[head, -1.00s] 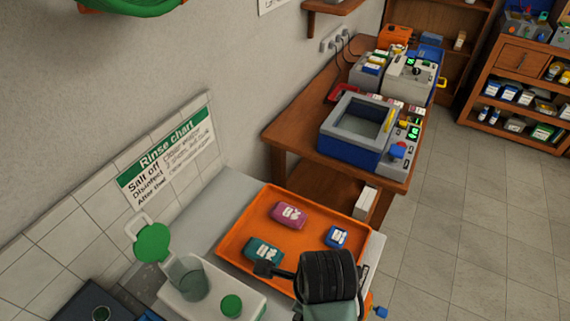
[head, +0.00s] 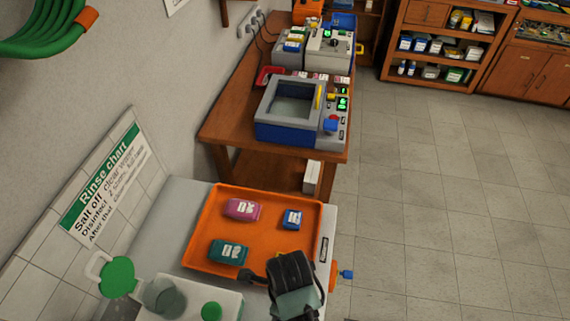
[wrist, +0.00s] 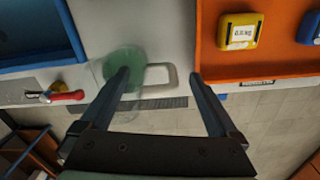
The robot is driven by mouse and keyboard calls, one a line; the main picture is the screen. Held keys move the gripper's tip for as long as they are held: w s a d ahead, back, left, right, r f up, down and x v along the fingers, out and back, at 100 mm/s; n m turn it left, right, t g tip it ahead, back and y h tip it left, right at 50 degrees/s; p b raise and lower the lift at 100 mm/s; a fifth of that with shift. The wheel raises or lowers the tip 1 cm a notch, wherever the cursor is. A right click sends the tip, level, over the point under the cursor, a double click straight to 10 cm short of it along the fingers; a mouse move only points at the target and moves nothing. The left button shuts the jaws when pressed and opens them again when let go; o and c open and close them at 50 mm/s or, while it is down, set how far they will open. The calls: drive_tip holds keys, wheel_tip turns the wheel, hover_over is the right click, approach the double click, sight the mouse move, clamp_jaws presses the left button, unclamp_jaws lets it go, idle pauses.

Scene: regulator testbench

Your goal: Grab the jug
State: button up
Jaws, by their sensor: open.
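In the wrist view a clear, greenish jug (wrist: 117,92) with a pale loop handle (wrist: 158,90) stands near the bench edge. My gripper (wrist: 161,74) is open; its left finger overlaps the jug's green part, and the handle shows between the fingers. I see no grip on the jug. In the head view my gripper (head: 268,280) is dark, over the near right corner of the orange tray. That view also has a clear vessel (head: 165,298) near a green disc (head: 117,277) with a white loop; I cannot tell whether this is the same jug.
The orange tray (head: 200,262) holds pink, teal and blue boxes; a yellow box (wrist: 240,30) shows in the wrist view. A blue tray (wrist: 35,35) lies left of the jug there. A white container with a green cap (head: 212,311) is at bottom. The floor at right is clear.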

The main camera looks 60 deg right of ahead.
drive_tip(key=shift+s+a+f+p, duration=0.1)
drive_tip(key=shift+f+p, duration=0.25)
drive_tip(key=shift+f, duration=1.95)
clamp_jaws()
